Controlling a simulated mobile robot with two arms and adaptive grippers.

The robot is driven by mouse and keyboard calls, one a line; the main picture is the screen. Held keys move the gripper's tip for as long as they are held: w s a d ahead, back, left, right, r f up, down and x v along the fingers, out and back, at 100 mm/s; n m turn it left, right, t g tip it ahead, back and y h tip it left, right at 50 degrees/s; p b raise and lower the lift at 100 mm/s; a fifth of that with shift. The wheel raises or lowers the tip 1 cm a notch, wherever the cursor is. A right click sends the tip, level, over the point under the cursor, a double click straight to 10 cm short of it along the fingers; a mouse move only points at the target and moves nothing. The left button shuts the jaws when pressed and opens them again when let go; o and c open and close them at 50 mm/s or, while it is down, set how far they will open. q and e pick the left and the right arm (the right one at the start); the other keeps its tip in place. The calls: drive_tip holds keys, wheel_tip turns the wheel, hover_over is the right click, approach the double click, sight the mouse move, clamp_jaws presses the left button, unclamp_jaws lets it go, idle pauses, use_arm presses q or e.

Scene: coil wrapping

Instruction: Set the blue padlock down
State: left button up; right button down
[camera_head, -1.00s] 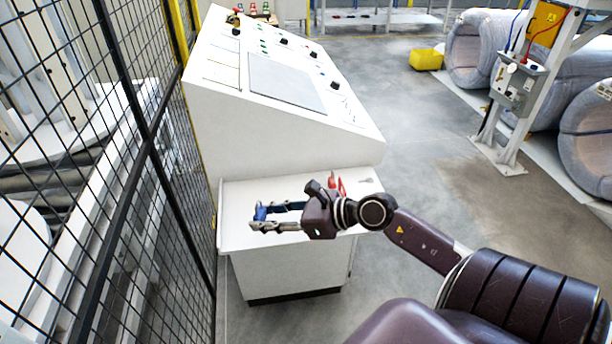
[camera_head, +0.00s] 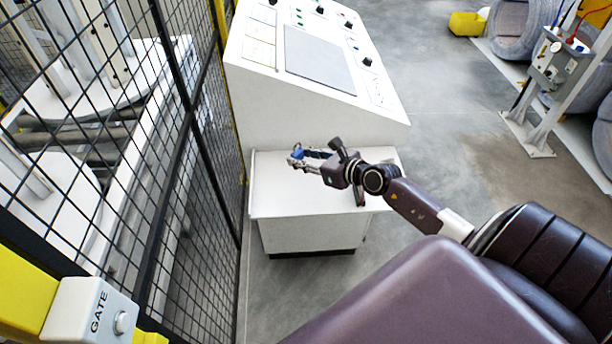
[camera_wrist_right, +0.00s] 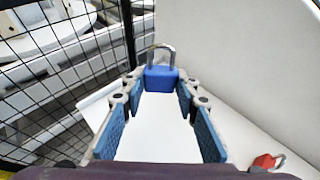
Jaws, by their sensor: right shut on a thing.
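My right gripper (camera_head: 298,159) is shut on the blue padlock (camera_head: 297,152) and appears over the back left part of the white console's shelf (camera_head: 275,195). In the right wrist view the blue padlock (camera_wrist_right: 160,80) sits between the two fingertips, its grey shackle pointing up and away from the palm. The white shelf surface (camera_wrist_right: 155,135) shows between the fingers below it. I cannot tell whether the padlock touches the shelf. My left gripper is not in view.
A red padlock (camera_wrist_right: 266,162) lies at the lower right of the wrist view. The sloped console panel (camera_head: 320,60) rises behind the shelf. A black mesh fence (camera_head: 190,130) runs along the left, with a gate box (camera_head: 90,312) at the lower left.

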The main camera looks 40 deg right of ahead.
sight(302, 189)
wheel_tip(302, 189, down, 7)
drive_tip(key=shift+d+r+b, duration=0.1)
drive_tip(key=shift+b, duration=0.6)
drive_tip(key=shift+f+b, duration=1.5)
drive_tip(key=shift+f, duration=1)
drive_tip(key=shift+f, duration=0.2)
drive_tip(key=c, duration=1.5)
unclamp_jaws()
drive_tip(key=shift+r, duration=0.15)
